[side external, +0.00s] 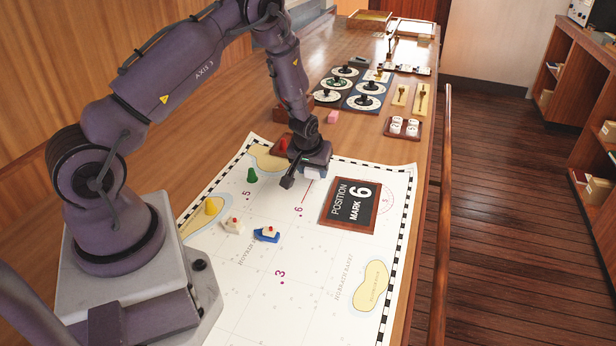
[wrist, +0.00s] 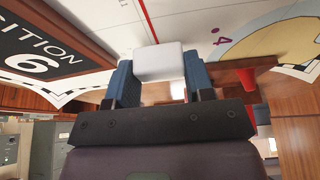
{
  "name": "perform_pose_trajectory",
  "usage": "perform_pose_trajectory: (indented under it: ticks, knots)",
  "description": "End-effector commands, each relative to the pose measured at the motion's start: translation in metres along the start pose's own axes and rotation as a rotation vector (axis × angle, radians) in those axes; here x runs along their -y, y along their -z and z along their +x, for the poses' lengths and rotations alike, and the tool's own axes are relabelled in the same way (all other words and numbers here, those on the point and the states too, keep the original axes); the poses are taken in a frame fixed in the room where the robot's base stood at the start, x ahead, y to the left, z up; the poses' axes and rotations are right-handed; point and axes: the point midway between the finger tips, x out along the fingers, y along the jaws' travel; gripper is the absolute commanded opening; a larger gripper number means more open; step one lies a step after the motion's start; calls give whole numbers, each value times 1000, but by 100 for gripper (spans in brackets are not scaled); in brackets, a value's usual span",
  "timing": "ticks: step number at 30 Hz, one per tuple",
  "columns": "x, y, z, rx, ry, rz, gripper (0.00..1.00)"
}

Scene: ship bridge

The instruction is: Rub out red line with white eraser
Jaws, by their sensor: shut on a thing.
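The white eraser (wrist: 158,62) is a pale block between the two blue finger pads of my gripper (wrist: 158,84) in the wrist view. My gripper (side external: 308,176) is shut on it, low over the chart near the number 6 in the side view, where part of the eraser (side external: 313,172) shows. The red line (wrist: 149,20) runs up from the eraser's top edge in the wrist view. In the side view a thin red stretch of the line (side external: 308,191) shows just below the gripper. I cannot tell whether the eraser touches the chart.
The "Position Mark 6" board (side external: 350,206) lies just right of my gripper. Green (side external: 252,175) and yellow (side external: 211,206) pieces stand left. A pink block (side external: 332,117) lies behind the chart.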

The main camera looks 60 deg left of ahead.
Motion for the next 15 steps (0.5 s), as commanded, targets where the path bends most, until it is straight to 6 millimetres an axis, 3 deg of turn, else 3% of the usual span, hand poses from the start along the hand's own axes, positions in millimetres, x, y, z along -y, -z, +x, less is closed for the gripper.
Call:
perform_pose_trajectory:
  ticks: [8,15]
  knots:
    - [2,32,13,-2,0,-2,29]
    - [0,6,2,1,0,2,29]
